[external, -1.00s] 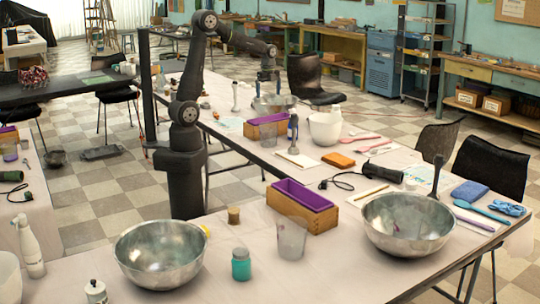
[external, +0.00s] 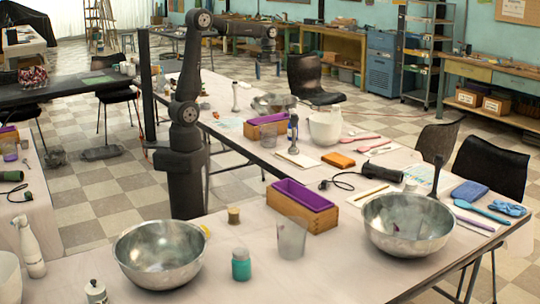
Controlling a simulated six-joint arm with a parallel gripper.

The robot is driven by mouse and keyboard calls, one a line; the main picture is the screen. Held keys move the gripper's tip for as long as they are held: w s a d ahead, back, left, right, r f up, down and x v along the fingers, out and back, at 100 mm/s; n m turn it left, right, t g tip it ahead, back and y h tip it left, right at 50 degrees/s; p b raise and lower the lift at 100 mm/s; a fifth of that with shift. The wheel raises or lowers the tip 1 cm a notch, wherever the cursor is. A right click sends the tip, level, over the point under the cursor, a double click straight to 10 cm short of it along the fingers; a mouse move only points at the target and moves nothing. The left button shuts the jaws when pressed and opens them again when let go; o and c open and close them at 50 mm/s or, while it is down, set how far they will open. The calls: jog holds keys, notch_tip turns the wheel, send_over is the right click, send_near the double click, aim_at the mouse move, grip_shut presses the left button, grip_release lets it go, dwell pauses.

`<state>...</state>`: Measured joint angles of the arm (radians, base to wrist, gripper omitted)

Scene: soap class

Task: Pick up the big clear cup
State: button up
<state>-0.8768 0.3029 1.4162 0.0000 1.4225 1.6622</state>
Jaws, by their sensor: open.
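A clear cup (external: 291,240) stands upright on the near table, just in front of a wooden box with a purple liner. It looks empty. My gripper (external: 269,72) is open, up in the air at the upper middle of the view, pointing down. It is above and behind the far metal bowl and far from the clear cup. Nothing shows between its fingers, though they are small and dark here.
The wooden box with purple liner (external: 324,222) stands right behind the cup. A large metal bowl (external: 130,245) is to the left and another (external: 372,222) to the right. A teal jar (external: 241,265) and a cork (external: 234,215) are nearby. Table in front of the cup is clear.

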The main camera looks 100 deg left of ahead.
dwell(0.8)
jog(key=n+h, duration=0.1)
jog(key=n, duration=2.4)
send_near(268, 130)
jog(key=a+r, duration=0.5)
jog(key=a, duration=0.1)
jog(key=f, duration=0.5)
jog(key=d+f, duration=0.1)
jog(key=f, duration=0.5)
jog(key=s+d+f, duration=0.1)
jog(key=f, duration=0.5)
jog(key=c, duration=0.6)
